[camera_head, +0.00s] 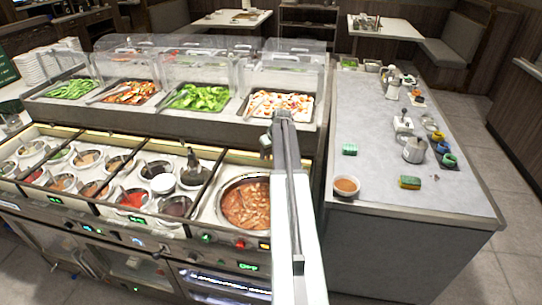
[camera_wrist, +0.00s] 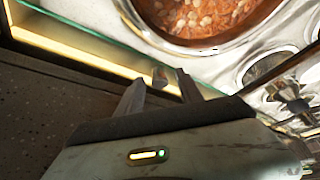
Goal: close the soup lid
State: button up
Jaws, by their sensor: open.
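The soup (camera_head: 246,204) is orange-red with chunks, in a round metal well at the right end of the front counter, uncovered. It also shows at the top of the wrist view (camera_wrist: 205,14). I cannot pick out a soup lid for certain; a green-edged glass pane (camera_wrist: 85,29) runs beside the well in the wrist view. My gripper (camera_wrist: 162,90) is open, its two fingers apart beside the lit counter edge. A small grey block (camera_wrist: 160,77) shows between the fingertips; I cannot tell whether they touch it. In the head view my arm's end (camera_head: 266,146) is above the soup's back edge.
Other sauce wells (camera_head: 132,197) with ladles lie left of the soup. Clear guards (camera_head: 285,58) stand over the salad trays behind.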

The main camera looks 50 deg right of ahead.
grip_shut()
dwell(1.2)
